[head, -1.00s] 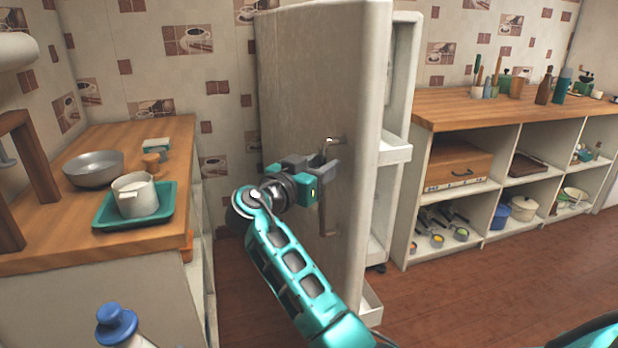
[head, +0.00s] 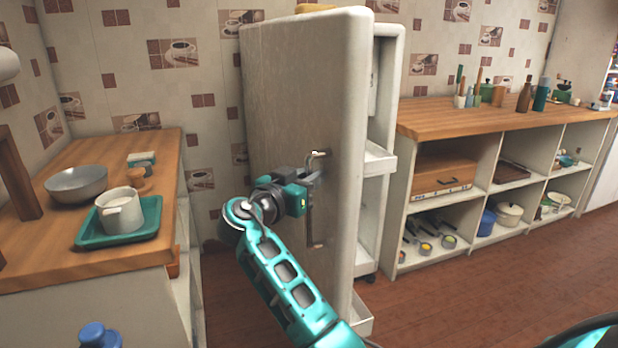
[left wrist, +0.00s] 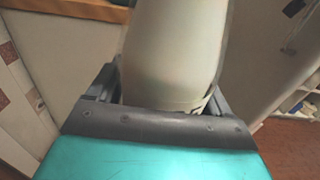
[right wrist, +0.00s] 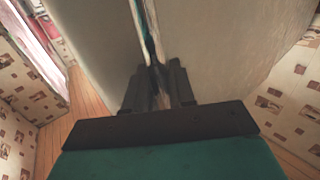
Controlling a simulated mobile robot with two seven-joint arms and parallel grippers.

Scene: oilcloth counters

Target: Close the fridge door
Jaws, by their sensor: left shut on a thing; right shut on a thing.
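The fridge door (head: 285,90) is a tall pale panel standing open, its inner shelves (head: 378,162) showing on the right side. Its vertical metal bar handle (head: 314,243) is on the face, near the right edge. My right gripper (head: 312,182) is shut on the handle; in the right wrist view the jaws (right wrist: 160,88) close around the bar (right wrist: 147,35). My left gripper (left wrist: 160,105) is shut on a cream bottle (left wrist: 172,50). In the head view only the bottle's blue cap (head: 98,336) shows, at the bottom left; the left gripper is out of that view.
A wooden-topped counter (head: 60,252) at left holds a grey bowl (head: 76,183) and a teal tray (head: 90,240) with a white pot (head: 120,212). Open shelving with a wooden top (head: 450,118) stands to the right. The brown floor (head: 440,295) in front of it is clear.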

